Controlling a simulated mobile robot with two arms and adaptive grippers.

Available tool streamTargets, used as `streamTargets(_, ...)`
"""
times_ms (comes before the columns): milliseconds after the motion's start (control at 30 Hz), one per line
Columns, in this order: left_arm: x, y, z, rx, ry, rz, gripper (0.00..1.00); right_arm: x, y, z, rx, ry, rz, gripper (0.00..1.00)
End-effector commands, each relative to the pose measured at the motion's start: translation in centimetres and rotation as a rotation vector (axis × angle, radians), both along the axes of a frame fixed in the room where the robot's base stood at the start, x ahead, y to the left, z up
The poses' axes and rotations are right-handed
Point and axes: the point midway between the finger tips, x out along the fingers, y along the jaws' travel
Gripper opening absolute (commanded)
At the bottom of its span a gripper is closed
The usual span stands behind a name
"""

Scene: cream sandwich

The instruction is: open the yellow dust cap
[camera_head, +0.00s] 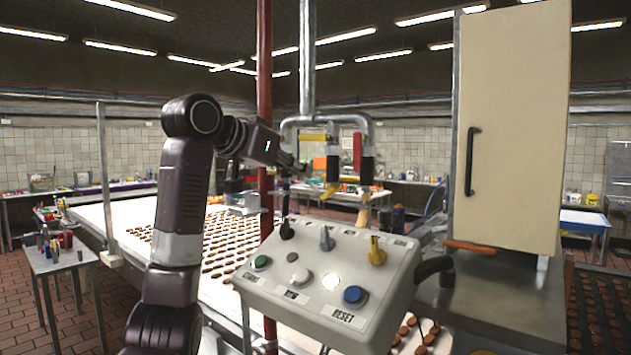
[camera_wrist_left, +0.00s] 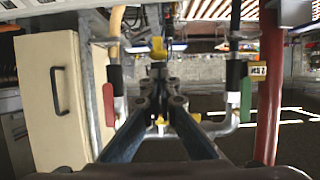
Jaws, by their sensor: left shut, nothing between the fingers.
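Several yellow parts are in view, and I cannot tell for sure which is the dust cap. In the left wrist view, a small yellow piece (camera_wrist_left: 157,46) shows just beyond my fingertips; contact cannot be told. My left gripper (camera_wrist_left: 160,75) is shut and empty, and in the head view it (camera_head: 298,167) is near the left pipe, partly hard to make out. My right gripper is not in view.
A forked metal pipe (camera_head: 308,90) comes down ahead, with a red-handled valve (camera_head: 357,150) on its right branch. A red post (camera_head: 264,70) stands beside my arm. A cream cabinet (camera_head: 510,130) blocks the right. A table of brown biscuits (camera_head: 225,240) lies behind.

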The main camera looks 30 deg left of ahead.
Motion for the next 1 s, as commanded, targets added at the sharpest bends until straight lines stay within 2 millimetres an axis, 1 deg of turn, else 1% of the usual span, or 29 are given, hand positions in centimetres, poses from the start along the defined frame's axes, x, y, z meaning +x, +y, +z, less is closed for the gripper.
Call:
streamTargets(33, 1.1, -0.2, -0.1, 0.0, 0.005, -0.002, 0.0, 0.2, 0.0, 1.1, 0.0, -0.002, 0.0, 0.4)
streamTargets(100, 2.6, -0.3, -0.6, -0.001, 0.004, -0.003, 0.0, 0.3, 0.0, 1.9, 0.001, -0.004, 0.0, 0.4)
streamTargets(167, 3.6, -0.3, -1.2, -0.001, 0.004, -0.001, 0.0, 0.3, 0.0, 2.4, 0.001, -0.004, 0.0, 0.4)
streamTargets(200, 3.6, -0.3, -1.9, 0.0, 0.003, 0.0, 0.0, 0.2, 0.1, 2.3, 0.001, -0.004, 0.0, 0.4)
streamTargets(300, 4.0, -0.3, -3.0, 0.0, 0.001, 0.0, 0.0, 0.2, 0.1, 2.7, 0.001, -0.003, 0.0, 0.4)
streamTargets(500, 4.6, -0.4, -4.4, 0.0, -0.001, 0.0, 0.0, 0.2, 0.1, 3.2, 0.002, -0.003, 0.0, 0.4)
streamTargets(633, 4.8, -0.4, -4.8, 0.0, -0.002, 0.0, 0.0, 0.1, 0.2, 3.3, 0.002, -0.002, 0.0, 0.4)
streamTargets(1000, 4.7, -0.4, -4.9, 0.0, -0.006, 0.0, 0.0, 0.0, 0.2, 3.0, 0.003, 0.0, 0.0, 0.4)
